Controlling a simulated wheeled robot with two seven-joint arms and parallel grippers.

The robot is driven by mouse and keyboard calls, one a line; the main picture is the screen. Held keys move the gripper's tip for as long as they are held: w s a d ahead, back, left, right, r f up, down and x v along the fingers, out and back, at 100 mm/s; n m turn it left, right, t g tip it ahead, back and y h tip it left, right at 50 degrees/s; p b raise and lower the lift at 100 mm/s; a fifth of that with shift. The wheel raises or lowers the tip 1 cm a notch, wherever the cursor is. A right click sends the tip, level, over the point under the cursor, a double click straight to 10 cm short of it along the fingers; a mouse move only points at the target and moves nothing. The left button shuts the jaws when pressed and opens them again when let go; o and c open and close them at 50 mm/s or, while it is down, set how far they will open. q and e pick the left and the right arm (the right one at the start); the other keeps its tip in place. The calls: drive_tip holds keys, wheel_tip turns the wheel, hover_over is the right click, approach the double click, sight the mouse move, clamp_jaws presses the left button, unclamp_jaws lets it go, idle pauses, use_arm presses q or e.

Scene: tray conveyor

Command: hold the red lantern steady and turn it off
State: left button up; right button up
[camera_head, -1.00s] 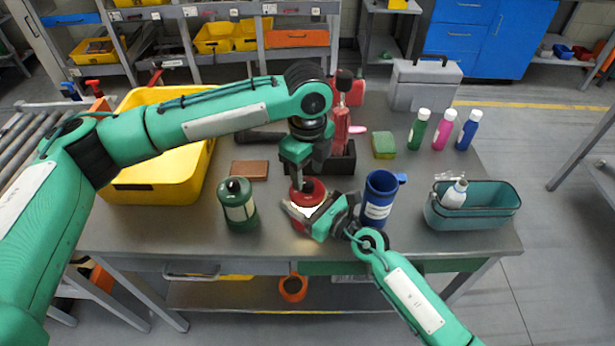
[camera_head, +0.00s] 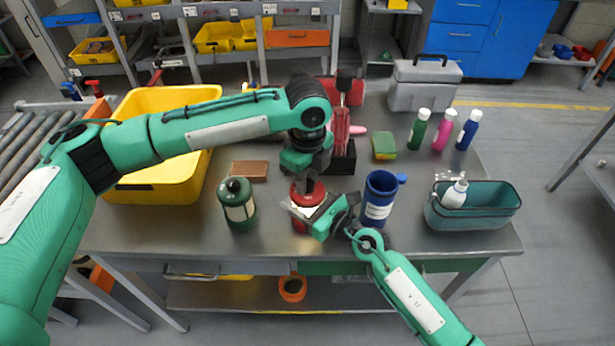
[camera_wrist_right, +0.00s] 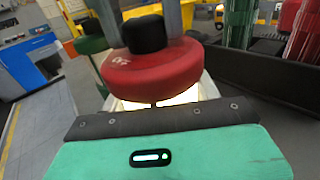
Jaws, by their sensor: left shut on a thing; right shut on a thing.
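The red lantern (camera_head: 308,198) stands upright on the grey table, partly hidden by both grippers. In the right wrist view its red cap (camera_wrist_right: 150,75) bears an "OFF" mark and a black knob (camera_wrist_right: 145,34); the body below the cap glows pale and bright. My left gripper (camera_head: 309,184) comes down from above and is shut on the knob, one grey finger on each side of it in the wrist view. My right gripper (camera_head: 305,212) is shut on the lantern's body from the right and front; its contact is partly hidden.
A green lantern (camera_head: 238,205) stands left of the red one, and a blue mug (camera_head: 379,198) stands close on the right. A dark holder with red-handled tools (camera_head: 342,158) is just behind. A yellow bin (camera_head: 150,190) is at left, a teal basket (camera_head: 470,215) at right.

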use_arm(q)
drive_tip(key=shift+n, duration=0.3)
drive_tip(key=n, duration=0.3)
drive_tip(key=shift+n, duration=0.4)
drive_tip(key=n, duration=0.4)
drive_tip(key=shift+n, duration=0.3)
drive_tip(key=n, duration=0.8)
drive_tip(key=shift+n, duration=0.3)
use_arm(e)
drive_tip(key=shift+f, duration=0.1)
use_arm(q)
drive_tip(key=o, duration=1)
